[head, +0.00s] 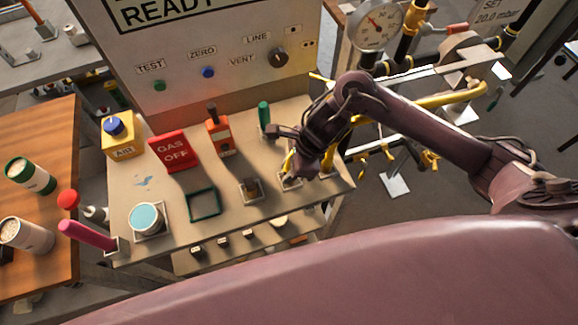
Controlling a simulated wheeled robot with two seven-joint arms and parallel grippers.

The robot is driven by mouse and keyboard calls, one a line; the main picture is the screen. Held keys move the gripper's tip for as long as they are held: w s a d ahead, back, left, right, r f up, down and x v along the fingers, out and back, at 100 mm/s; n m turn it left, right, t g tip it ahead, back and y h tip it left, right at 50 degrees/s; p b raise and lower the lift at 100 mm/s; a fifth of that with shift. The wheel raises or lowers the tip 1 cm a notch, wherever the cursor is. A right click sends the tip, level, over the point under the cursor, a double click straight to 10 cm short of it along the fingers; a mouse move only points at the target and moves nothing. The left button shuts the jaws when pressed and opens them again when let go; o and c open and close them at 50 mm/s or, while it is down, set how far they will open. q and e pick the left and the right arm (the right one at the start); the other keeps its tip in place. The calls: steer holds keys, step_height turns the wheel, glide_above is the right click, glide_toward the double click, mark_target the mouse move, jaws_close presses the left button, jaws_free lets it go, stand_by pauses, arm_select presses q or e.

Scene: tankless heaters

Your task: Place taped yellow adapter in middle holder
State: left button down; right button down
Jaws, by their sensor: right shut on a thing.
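My right gripper (293,168) comes in from the right and points down over the right part of the bench top. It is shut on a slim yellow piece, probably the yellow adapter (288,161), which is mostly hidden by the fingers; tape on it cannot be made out. The piece is right above or in a small pale square holder (287,184); I cannot tell whether it touches. To the left is another small square holder (250,194) with a dark brown piece in it. My left gripper is not in view.
The bench (228,222) also carries an empty green frame (203,205), a blue-topped round jar (146,217), a red GAS OFF block (174,151), an orange device (219,138) and a green-handled piece (264,114). Yellow pipes and a gauge (378,24) stand right behind the arm.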

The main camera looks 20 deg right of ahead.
steer(key=shift+f, duration=0.15)
steer(key=c, duration=1.2)
jaws_free()
steer(key=shift+o, duration=0.2)
steer(key=shift+r, duration=0.2)
steer(key=shift+d+r, duration=0.15)
steer(key=shift+r, duration=0.15)
steer(key=v, duration=0.6)
steer(key=shift+d+r+b, duration=0.2)
steer(key=shift+r+b, duration=0.15)
steer(key=shift+b, duration=0.05)
steer(key=shift+s+f, duration=0.1)
steer(key=shift+s, duration=0.1)
